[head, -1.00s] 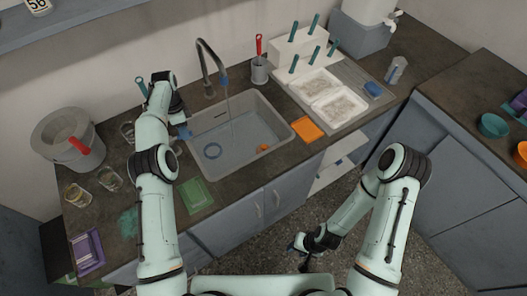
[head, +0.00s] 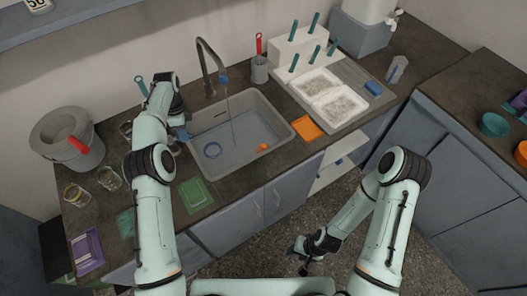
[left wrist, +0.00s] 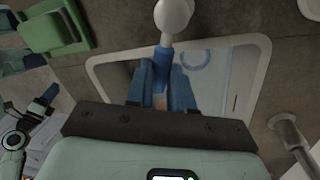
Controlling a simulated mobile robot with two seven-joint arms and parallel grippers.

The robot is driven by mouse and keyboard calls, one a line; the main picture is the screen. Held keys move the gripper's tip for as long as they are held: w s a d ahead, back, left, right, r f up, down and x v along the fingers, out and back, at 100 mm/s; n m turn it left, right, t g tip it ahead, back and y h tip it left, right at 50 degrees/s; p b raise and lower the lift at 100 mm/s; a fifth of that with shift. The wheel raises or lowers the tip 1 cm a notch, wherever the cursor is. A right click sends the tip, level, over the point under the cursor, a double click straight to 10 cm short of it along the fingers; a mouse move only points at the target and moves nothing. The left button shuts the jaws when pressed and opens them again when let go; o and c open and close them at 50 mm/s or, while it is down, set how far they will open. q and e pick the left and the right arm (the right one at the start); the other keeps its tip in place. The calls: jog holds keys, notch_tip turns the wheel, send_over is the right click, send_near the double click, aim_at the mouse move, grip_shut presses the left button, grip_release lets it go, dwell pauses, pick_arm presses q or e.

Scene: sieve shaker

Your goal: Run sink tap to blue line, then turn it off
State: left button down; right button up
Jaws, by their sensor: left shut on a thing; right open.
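The tap (head: 204,62) arches over the grey sink (head: 283,130), and a thin stream of water (head: 230,112) falls from its blue-tipped spout. The sink also shows in the left wrist view (left wrist: 262,48). My left gripper (head: 184,133) is at the sink's left edge. In the left wrist view its blue fingers (left wrist: 160,92) are shut on the blue stem (left wrist: 162,62) of a white rounded piece (left wrist: 173,16). My right gripper (head: 304,262) is open and empty, low in front of the cabinets.
A grey bucket (head: 85,155) and glass jars (head: 76,194) stand left of the sink. A white rack and trays (head: 328,84) stand further right.

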pick_arm(q)
jog(key=s+a+m+y+b, duration=0.1)
jog(key=s+m, duration=0.2)
jog(key=m, duration=0.4)
jog(key=s+a+m+t+b, duration=0.1)
jog(key=s+m, duration=0.2)
jog(key=m, duration=0.4)
jog(key=shift+a+y, duration=0.35)
jog(key=shift+y, duration=0.05)
pick_arm(e)
jog(key=shift+s+f, duration=1.45)
jog(key=shift+s, duration=0.05)
pick_arm(q)
jog(key=shift+s, duration=0.1)
